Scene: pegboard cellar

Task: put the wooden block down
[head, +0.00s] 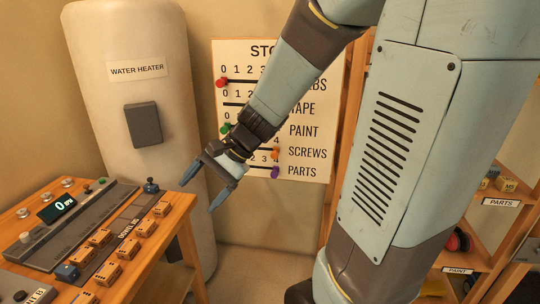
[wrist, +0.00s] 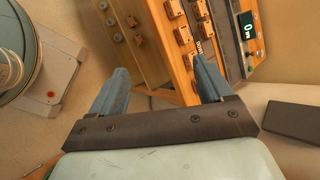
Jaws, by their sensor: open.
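My gripper (head: 207,186) is open and empty, its two blue fingers spread above the floor just right of the workbench. In the wrist view its fingers (wrist: 162,72) also stand apart with nothing between them. Several small orange wooden blocks sit on the bench, among them one near the right edge (head: 161,209), one just in front of it (head: 147,228) and one further left (head: 101,236). Some also show in the wrist view (wrist: 183,35), beyond the right finger. I cannot tell which one is the task's block. My gripper touches none of them.
A white water heater (head: 135,100) stands behind. A peg chart (head: 315,130) hangs on the wall. Shelves (head: 480,235) stand at right.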

